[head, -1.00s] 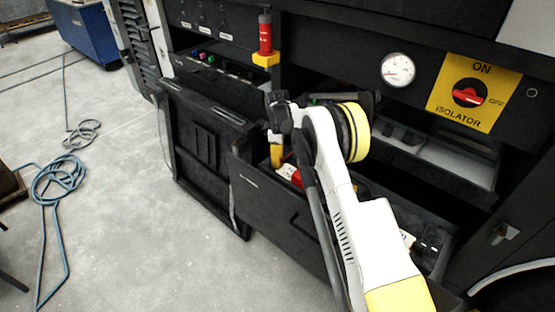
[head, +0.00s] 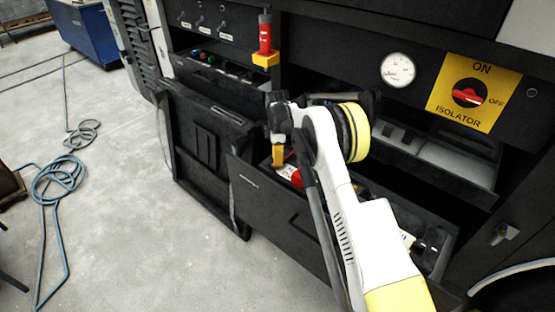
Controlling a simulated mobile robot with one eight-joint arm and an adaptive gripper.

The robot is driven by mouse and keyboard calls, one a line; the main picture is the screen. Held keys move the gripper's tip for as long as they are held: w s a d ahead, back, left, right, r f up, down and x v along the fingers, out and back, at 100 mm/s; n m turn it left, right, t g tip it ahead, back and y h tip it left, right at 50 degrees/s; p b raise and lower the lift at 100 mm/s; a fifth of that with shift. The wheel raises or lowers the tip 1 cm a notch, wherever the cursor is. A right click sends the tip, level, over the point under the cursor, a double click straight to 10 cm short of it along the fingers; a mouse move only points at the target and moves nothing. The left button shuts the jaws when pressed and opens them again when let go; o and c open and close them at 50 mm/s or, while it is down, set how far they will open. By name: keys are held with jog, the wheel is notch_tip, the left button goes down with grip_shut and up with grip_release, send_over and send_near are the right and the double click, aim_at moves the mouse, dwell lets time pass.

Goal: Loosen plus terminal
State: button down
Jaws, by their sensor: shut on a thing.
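My gripper (head: 277,130) is at the end of my white arm, over the open black drawer (head: 265,200) and pointing down into it. It is shut on a yellow piece (head: 278,156), probably a tool; the fingertips and the piece's lower end are hard to make out. A red part (head: 290,174), possibly the plus terminal or its cover, shows in the drawer just right of and below the yellow piece. I cannot tell whether they touch. My arm hides much of the drawer's inside.
A red cylinder in a yellow holder (head: 265,58) stands behind my gripper. A yellow isolator panel (head: 472,92) with a red switch and a round gauge (head: 398,70) are at the right. A blue hose (head: 60,178) lies on the open floor at left.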

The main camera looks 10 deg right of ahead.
jog(key=c, duration=1.1)
grip_release()
notch_tip(320, 180, up, 12)
